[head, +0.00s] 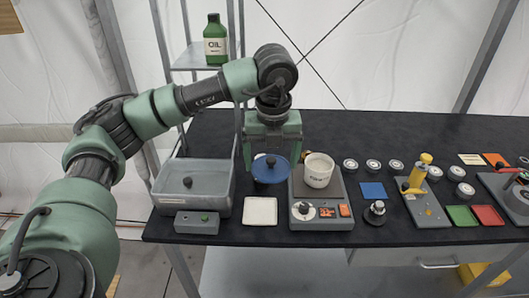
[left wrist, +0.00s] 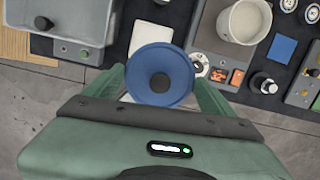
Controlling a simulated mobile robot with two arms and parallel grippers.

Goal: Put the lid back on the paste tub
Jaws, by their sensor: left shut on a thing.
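The paste tub (head: 319,171) is a white open pot standing on the hot plate (head: 340,213), which has a dial and an orange display. The tub also shows in the left wrist view (left wrist: 243,22), with its open top facing up. The blue lid (head: 270,172) with a dark knob is in my left gripper (head: 268,160), to the left of the tub. In the left wrist view the lid (left wrist: 160,62) sits between the two green fingers, which are shut on it. It is held above a white square pad. My right gripper is not in view.
A grey basin (head: 193,190) with a control box (head: 197,222) stands left of the white square pad (head: 260,211). A blue square (head: 373,190), a dark knobbed weight (head: 375,212) and several round white-topped pucks lie to the right. A green oil bottle (head: 215,40) stands on a back shelf.

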